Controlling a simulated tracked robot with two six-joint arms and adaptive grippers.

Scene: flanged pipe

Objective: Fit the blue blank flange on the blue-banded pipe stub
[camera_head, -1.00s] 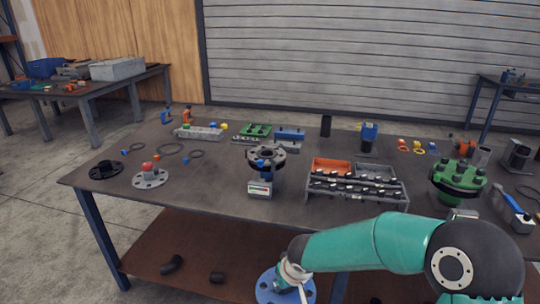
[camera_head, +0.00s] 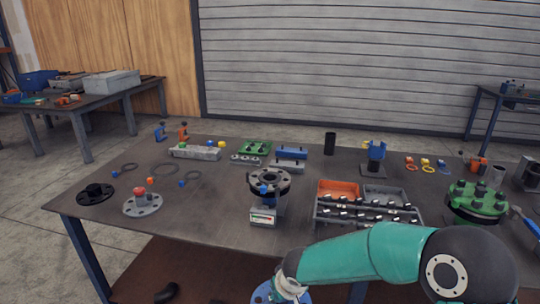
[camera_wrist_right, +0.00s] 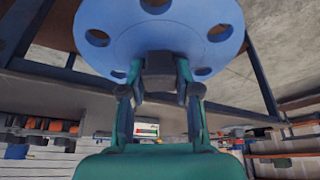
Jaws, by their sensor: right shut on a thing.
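The blue blank flange (camera_head: 262,294) is a round blue disc with bolt holes, partly cut off at the bottom edge of the head view. My right gripper (camera_head: 291,284) is shut on it, in front of and below the table's front edge. In the right wrist view, the flange (camera_wrist_right: 190,42) fills the top, held at its middle by the gripper (camera_wrist_right: 160,72). A dark flanged pipe stub (camera_head: 270,180) with bolt holes stands near the table's front middle, with some blue on it; I cannot make out a full band. My left gripper is not in view.
The table (camera_head: 210,222) carries a grey flange with a red knob (camera_head: 142,203), a black flange (camera_head: 95,194), a divided tray (camera_head: 368,214) and a green flanged piece (camera_head: 478,202). The front left is clear.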

